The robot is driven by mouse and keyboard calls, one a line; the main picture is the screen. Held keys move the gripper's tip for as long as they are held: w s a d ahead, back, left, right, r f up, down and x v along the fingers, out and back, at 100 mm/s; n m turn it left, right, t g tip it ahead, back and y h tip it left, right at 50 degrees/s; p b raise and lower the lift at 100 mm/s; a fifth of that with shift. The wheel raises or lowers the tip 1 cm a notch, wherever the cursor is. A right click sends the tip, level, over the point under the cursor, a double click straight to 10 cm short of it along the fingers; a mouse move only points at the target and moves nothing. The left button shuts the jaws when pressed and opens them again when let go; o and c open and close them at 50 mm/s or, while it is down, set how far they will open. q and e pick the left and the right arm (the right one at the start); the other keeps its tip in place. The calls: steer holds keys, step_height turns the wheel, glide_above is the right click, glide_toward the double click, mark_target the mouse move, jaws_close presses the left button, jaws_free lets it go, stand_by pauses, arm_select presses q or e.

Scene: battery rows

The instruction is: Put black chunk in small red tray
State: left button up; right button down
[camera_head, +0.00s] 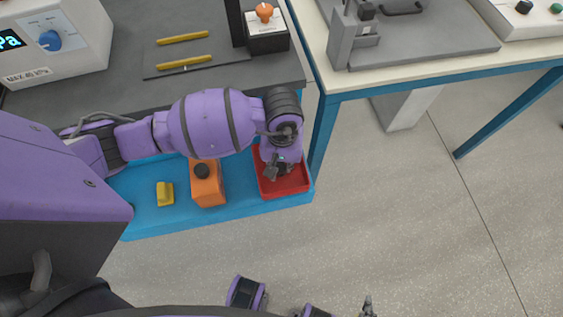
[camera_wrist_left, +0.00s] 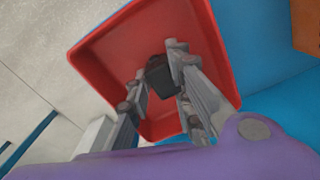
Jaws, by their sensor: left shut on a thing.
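The small red tray (camera_head: 295,181) sits at the right end of the blue surface. In the left wrist view the red tray (camera_wrist_left: 105,48) fills the upper middle. My left gripper (camera_head: 272,172) is over the tray, pointing down. In the left wrist view the black chunk (camera_wrist_left: 159,76) is between the fingertips of the left gripper (camera_wrist_left: 157,78), which is shut on it. The chunk is over the tray's inside; I cannot tell whether it touches the tray floor. In the head view the chunk is hard to tell from the dark fingers.
An orange block with a dark knob (camera_head: 207,186) stands left of the tray. A yellow piece (camera_head: 165,193) lies farther left on the blue surface (camera_head: 230,214). A dark bench with yellow bars (camera_head: 183,63) is behind my left arm. A table leg (camera_head: 322,137) stands close right of the tray.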

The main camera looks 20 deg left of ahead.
mark_target(282, 164)
arm_select(q)
steer(key=shift+f, duration=0.2)
steer(key=o, duration=0.9)
steer(key=shift+o, duration=0.2)
steer(key=shift+r, duration=0.15)
step_height(282, 164, up, 12)
steer(key=shift+p, duration=0.4)
steer(key=shift+r, duration=0.1)
